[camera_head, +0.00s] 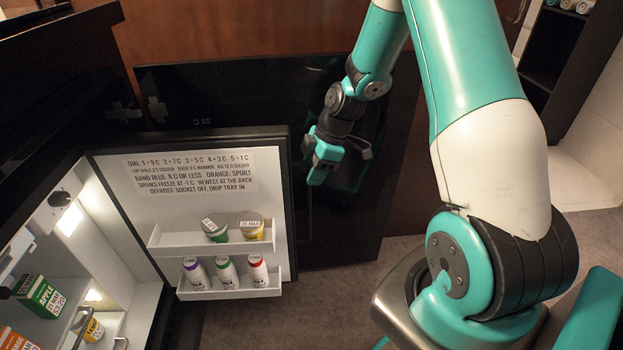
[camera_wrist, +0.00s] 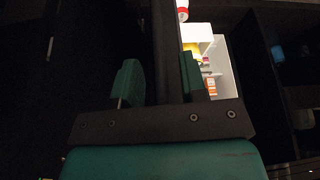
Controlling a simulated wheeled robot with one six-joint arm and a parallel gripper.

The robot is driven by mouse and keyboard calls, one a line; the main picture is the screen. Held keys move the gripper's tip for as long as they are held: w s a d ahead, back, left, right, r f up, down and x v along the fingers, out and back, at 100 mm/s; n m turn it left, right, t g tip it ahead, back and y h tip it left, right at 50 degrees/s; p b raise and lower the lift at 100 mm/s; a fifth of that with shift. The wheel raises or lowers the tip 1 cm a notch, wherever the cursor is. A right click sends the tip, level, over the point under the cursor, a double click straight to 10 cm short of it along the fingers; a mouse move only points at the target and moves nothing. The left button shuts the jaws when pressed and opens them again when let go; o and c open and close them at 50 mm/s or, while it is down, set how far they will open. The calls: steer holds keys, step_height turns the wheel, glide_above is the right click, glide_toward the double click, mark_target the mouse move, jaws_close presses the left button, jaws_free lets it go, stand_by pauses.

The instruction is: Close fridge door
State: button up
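The fridge door (camera_head: 280,230) stands wide open in the head view. Its white inner face carries a printed label (camera_head: 190,172) and two shelves of small bottles and jars. My gripper (camera_head: 322,170) is just right of the door's free edge, near its upper part. In the wrist view the dark door edge (camera_wrist: 167,50) runs upright between the two green fingers of my gripper (camera_wrist: 160,85). The fingers are apart, with a gap beside the left one; the right one looks close to the door. I cannot tell whether it touches.
The lit fridge interior (camera_head: 65,260) at the left holds a green apple carton (camera_head: 40,297) and other goods. A dark glossy panel (camera_head: 225,92) stands behind the door. A dark shelf unit (camera_head: 560,60) is at the far right. Carpet (camera_head: 350,290) is clear below the door.

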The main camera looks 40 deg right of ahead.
steer(key=shift+w+a+f, duration=0.1)
steer(key=shift+a+f, duration=0.1)
steer(key=shift+f, duration=0.2)
jaws_close()
